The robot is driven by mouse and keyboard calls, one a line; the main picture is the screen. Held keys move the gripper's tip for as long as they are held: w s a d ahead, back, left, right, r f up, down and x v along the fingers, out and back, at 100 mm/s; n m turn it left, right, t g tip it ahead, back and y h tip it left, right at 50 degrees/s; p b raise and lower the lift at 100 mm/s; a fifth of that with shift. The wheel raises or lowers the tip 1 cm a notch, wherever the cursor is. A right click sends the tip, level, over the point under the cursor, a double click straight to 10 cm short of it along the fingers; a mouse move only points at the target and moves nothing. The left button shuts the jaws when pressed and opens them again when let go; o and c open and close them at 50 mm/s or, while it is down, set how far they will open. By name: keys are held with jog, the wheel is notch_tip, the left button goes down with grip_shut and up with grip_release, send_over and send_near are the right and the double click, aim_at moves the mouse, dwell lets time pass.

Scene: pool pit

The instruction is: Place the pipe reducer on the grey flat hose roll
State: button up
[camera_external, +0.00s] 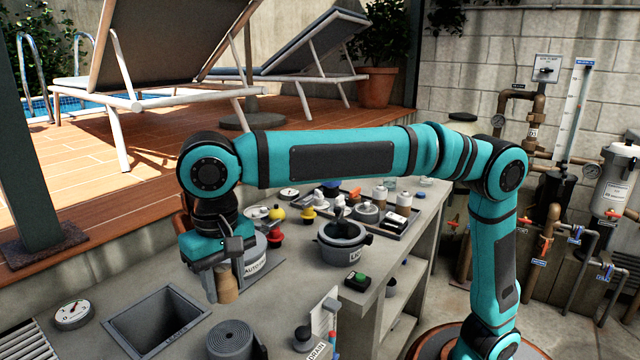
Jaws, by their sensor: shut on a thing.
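My gripper (219,272) hangs fingers down at the end of the arm, left of the picture's middle. It is shut on a tan-brown piece, which I take as the pipe reducer (228,288); it is upright and narrower at the top, and its upper part is partly hidden by the fingers. The grey flat hose roll (230,340) lies on the counter at the bottom edge, its coiled top facing up. The reducer appears above and just behind the roll, apart from it. Its exact height over the counter is hard to tell.
A labelled grey container (258,262) stands behind the gripper. A dark pot (343,247) and a green-topped box (357,281) are to the right. A black knob (302,336) is near the roll.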

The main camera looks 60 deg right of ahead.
aim_at(236, 341)
jog(key=shift+s+a+f, duration=0.15)
jog(key=shift+s, duration=0.2)
jog(key=shift+f, duration=4.85)
jog(key=o, duration=1)
jog(key=shift+f, duration=0.1)
jog(key=shift+o, duration=0.2)
notch_tip(236, 341, up, 12)
jog(key=shift+r, duration=0.1)
